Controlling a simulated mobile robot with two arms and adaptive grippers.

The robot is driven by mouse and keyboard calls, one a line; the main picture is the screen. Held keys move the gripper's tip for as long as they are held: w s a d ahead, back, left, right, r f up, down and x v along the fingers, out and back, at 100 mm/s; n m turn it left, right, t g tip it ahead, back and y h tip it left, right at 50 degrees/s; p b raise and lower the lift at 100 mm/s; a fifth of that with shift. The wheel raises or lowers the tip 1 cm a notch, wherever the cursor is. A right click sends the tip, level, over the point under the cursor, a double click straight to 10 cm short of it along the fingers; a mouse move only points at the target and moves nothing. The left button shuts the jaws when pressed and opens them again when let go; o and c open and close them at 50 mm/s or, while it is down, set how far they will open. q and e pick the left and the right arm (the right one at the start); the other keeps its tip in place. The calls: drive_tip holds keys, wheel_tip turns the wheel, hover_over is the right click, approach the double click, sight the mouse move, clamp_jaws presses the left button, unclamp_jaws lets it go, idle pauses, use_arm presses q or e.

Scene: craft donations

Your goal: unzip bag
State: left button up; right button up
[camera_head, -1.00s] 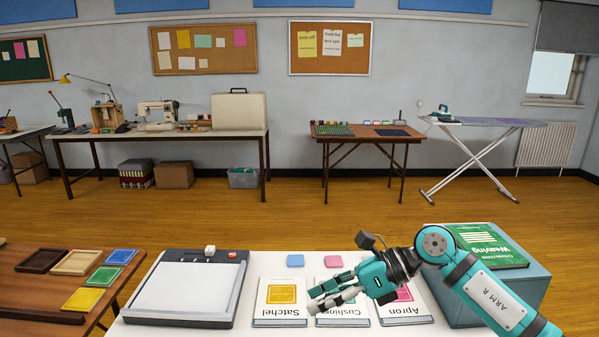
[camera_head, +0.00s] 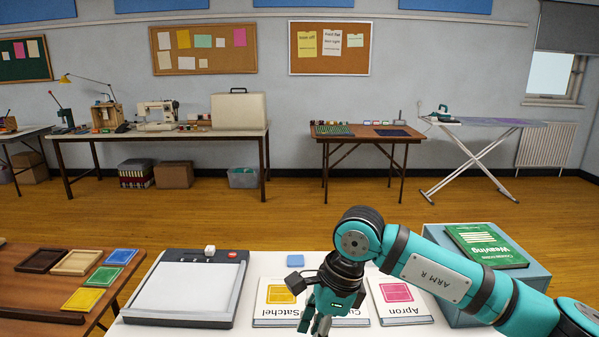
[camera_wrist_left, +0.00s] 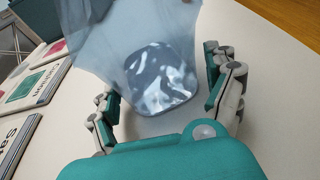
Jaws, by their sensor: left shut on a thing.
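A clear, translucent plastic bag (camera_wrist_left: 120,55) fills the upper middle of the left wrist view. A shiny grey rounded patch (camera_wrist_left: 165,88) shows at its near end. My left gripper (camera_wrist_left: 163,82) has a finger on each side of the bag and is shut on it. The bag's zip cannot be made out. In the head view, neither the bag nor my left gripper shows. My right gripper (camera_head: 319,318) points down over the Cushion card (camera_head: 352,318); its fingertips run towards the bottom edge, and I cannot tell whether it is open or shut.
The white table also holds a Satchel card (camera_head: 275,311), an Apron card (camera_head: 402,314), a blue square (camera_head: 295,261) and a grey paper trimmer (camera_head: 185,290). A green Weaving book (camera_head: 487,246) lies on a blue-grey box (camera_head: 530,276) at right.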

drive_tip(key=shift+x, duration=1)
drive_tip(key=shift+f, duration=0.2)
clamp_jaws()
drive_tip(key=shift+a, duration=0.1)
drive_tip(key=shift+o, duration=1.2)
unclamp_jaws()
drive_tip(key=shift+c, duration=1.2)
